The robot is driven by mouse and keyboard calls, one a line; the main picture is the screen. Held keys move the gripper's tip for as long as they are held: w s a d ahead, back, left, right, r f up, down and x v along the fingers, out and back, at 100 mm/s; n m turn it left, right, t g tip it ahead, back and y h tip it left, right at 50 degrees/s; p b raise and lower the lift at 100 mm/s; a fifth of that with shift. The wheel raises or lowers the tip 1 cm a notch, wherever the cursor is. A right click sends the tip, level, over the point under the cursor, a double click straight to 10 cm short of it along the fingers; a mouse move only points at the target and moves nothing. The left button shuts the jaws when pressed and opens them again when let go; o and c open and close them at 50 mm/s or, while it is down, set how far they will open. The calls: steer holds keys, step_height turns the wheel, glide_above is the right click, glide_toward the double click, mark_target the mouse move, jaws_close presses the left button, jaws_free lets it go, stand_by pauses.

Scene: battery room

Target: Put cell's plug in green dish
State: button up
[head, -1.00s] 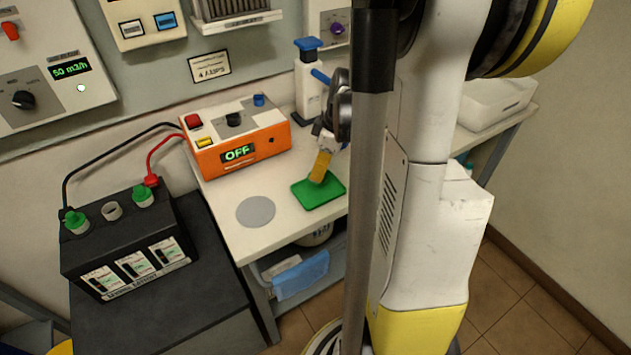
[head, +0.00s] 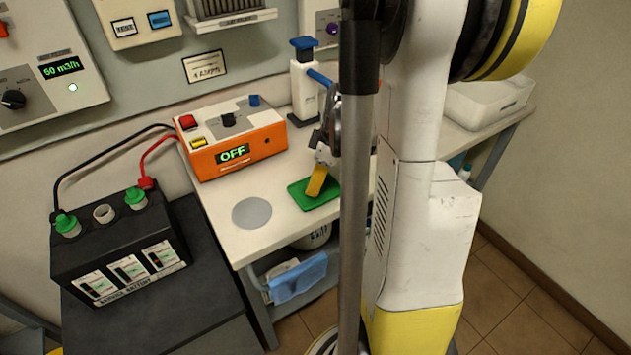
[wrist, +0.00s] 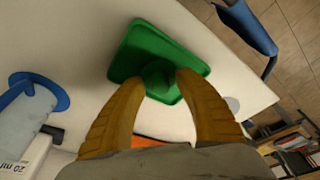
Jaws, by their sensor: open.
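The green dish (head: 330,194) lies on the white bench top, and it fills the upper middle of the wrist view (wrist: 130,62). A green plug (wrist: 159,76) sits in the dish, between my fingertips; the head view hides it behind my finger. My gripper (wrist: 166,78) is open, with its yellow fingers on either side of the plug. In the head view my gripper (head: 316,184) reaches down into the dish. The battery (head: 115,258) at the left has an open middle cell (head: 103,213), between two green plugs (head: 67,224) (head: 136,198) on the outer cells.
An orange charger (head: 240,150) reading OFF stands behind the dish, with red and black leads to the battery. A white bottle with a blue top (head: 305,85) stands close behind my gripper. A grey disc (head: 251,213) lies left of the dish, with clear bench around it.

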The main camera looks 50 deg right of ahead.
steer(key=p+v, duration=0.5)
steer(key=v, duration=0.7)
steer(key=s+a+r+m+t, duration=0.1)
steer(key=a+r+m+t, duration=0.1)
steer(key=a, duration=1.1)
steer(key=s+a+r+m+t+h, duration=0.1)
steer(key=a+r+m, duration=0.3)
steer(key=a, duration=1)
steer(key=shift+s+r+t+h, duration=0.3)
steer(key=shift+s+r+t, duration=0.1)
steer(key=shift+r+t, duration=0.35)
steer(key=shift+a, duration=0.1)
